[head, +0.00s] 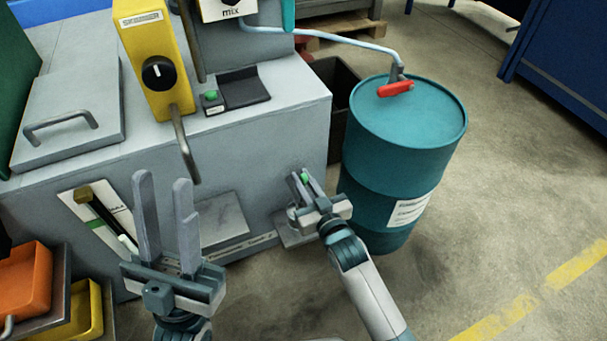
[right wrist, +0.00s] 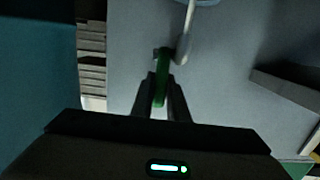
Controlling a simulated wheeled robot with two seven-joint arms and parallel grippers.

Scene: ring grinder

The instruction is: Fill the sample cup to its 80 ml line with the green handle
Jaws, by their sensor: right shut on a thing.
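The green handle (head: 305,178) is on the right part of the grey machine's front face. My right gripper (head: 306,180) is shut on it. In the right wrist view the green handle (right wrist: 160,90) stands between the two finger tips, beside a pale curved pipe (right wrist: 186,38). My left gripper (head: 163,184) is open and empty, raised in front of the machine, well to the left of the handle. I cannot make out the sample cup or its 80 ml line in either view.
A teal drum (head: 405,140) with a red-handled valve (head: 396,89) stands close right of my right gripper. A small metal ledge (head: 290,232) is below the handle. An orange bin (head: 24,280) and a yellow bin (head: 85,318) are at lower left.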

